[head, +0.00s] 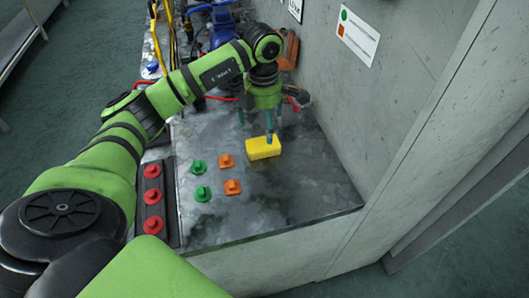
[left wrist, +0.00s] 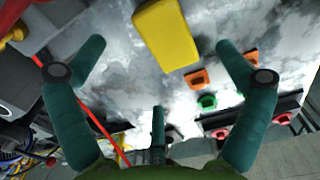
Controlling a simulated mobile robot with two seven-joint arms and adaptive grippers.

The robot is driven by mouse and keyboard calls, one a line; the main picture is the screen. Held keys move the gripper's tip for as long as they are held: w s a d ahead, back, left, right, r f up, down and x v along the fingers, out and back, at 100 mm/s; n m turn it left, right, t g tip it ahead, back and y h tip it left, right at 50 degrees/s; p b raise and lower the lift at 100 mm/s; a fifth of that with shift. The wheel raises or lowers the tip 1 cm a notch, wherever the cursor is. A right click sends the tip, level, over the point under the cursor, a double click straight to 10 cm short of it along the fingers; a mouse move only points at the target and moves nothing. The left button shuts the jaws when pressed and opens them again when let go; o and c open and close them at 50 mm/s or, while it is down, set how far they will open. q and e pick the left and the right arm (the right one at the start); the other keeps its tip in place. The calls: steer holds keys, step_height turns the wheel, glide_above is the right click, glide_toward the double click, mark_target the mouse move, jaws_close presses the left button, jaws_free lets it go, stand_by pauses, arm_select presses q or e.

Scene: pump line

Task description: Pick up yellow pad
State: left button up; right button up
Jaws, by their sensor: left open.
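The yellow pad (head: 263,148) is a small block lying on the grey worktop, right of the green and orange pieces. It also shows in the left wrist view (left wrist: 166,35) at the top centre, ahead of and between my spread fingers. My left gripper (head: 270,125) is just above and behind the pad in the head view, pointing down, with one finger in front of the pad's back edge. In the left wrist view my left gripper (left wrist: 158,75) is open, with nothing between its teal fingers. Whether a finger touches the pad I cannot tell. My right gripper is not in view.
Two green pieces (head: 199,167) and two orange pieces (head: 232,187) sit left of the pad. A dark strip with red knobs (head: 152,197) lies along the left edge. A concrete wall (head: 390,110) stands at the right. The worktop's front right (head: 290,200) is clear.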

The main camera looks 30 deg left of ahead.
mark_target(262, 140)
arm_select(q)
steer(key=shift+f, duration=0.5)
step_height(262, 140, down, 3)
steer(key=shift+s+a+r+p, duration=0.1)
steer(key=shift+s+p, duration=0.05)
steer(key=shift+p, duration=0.75)
step_height(262, 140, down, 2)
steer(key=shift+f, duration=0.55)
steer(key=shift+c, duration=0.8)
steer(key=c, duration=1)
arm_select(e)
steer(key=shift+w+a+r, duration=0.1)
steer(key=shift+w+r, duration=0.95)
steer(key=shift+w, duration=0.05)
